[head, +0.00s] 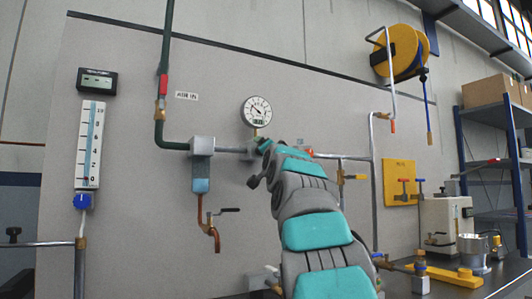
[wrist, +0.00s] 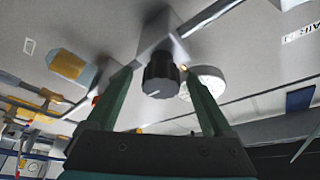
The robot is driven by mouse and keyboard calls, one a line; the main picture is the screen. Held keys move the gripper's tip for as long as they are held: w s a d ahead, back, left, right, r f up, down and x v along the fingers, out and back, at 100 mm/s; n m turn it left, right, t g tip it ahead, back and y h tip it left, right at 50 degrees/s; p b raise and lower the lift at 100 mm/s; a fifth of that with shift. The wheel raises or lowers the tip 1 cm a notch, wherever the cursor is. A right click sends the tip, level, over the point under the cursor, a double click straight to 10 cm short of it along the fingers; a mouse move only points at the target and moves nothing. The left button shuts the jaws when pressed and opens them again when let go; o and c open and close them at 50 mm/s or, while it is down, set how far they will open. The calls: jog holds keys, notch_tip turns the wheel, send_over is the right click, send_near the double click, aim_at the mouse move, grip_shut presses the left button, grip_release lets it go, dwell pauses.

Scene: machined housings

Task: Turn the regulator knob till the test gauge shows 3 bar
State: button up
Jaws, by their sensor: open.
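A round white dial gauge (head: 257,111) stands on the pipe above my arm. It has a dark needle and a small display low on its face, too small to read surely. In the wrist view a round white dial (wrist: 205,82) shows partly behind the right finger. The black regulator knob (wrist: 160,76), with a pale pointer mark, sticks out of a grey block (wrist: 158,32). My gripper (wrist: 158,84) is open, one finger on each side of the knob; I cannot tell whether either touches it.
A filter with a blue bowl (head: 201,184) and a tap (head: 212,225) hang left of my arm. A tube scale (head: 90,145) is on the far left. A yellow valve plate (head: 399,182) and a bench with a metal cup (head: 472,254) are at right.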

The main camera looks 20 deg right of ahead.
jog(key=b+v, duration=0.2)
jog(key=v, duration=0.5)
jog(key=shift+r, duration=0.1)
dwell(0.5)
